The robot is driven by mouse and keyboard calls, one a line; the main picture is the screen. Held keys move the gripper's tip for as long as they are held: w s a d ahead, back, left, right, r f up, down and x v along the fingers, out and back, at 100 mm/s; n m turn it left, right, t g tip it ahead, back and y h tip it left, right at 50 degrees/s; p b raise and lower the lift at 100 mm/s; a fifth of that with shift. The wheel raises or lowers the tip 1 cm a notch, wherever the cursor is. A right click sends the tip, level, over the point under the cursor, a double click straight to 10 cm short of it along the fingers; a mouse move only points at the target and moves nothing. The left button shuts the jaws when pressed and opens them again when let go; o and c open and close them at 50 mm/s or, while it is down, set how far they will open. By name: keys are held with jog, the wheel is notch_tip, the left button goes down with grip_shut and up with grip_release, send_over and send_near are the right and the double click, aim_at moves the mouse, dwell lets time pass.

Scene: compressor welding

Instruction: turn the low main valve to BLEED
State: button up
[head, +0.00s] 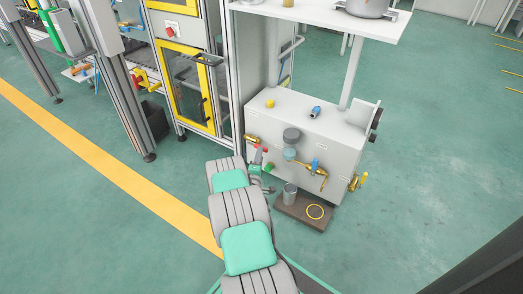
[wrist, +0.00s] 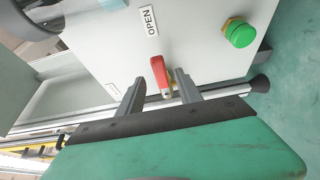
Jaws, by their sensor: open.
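A red lever handle (wrist: 158,73) sits on a pale cabinet face in the wrist view, with a yellowish tip at its lower end. My gripper (wrist: 159,79) is open, its two grey fingers on either side of the lever with visible gaps. I see no readable BLEED mark. In the head view my gripper (head: 263,172) is at the left front of the low white cabinet (head: 330,128), partly hiding the valve there.
A green button (wrist: 240,33) is right of the lever. A brown tray (head: 300,214) with a metal cup (head: 290,193) lies below.

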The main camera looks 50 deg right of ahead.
aim_at(257, 146)
jog(key=b+x, duration=0.1)
jog(key=x, duration=0.3)
jog(key=shift+w+d+f, duration=0.1)
jog(key=shift+d+f, duration=0.05)
jog(key=shift+d, duration=0.2)
jog(key=shift+w+d+b, duration=0.2)
jog(key=shift+d+b, duration=0.05)
jog(key=shift+b, duration=0.05)
grip_shut()
dwell(0.8)
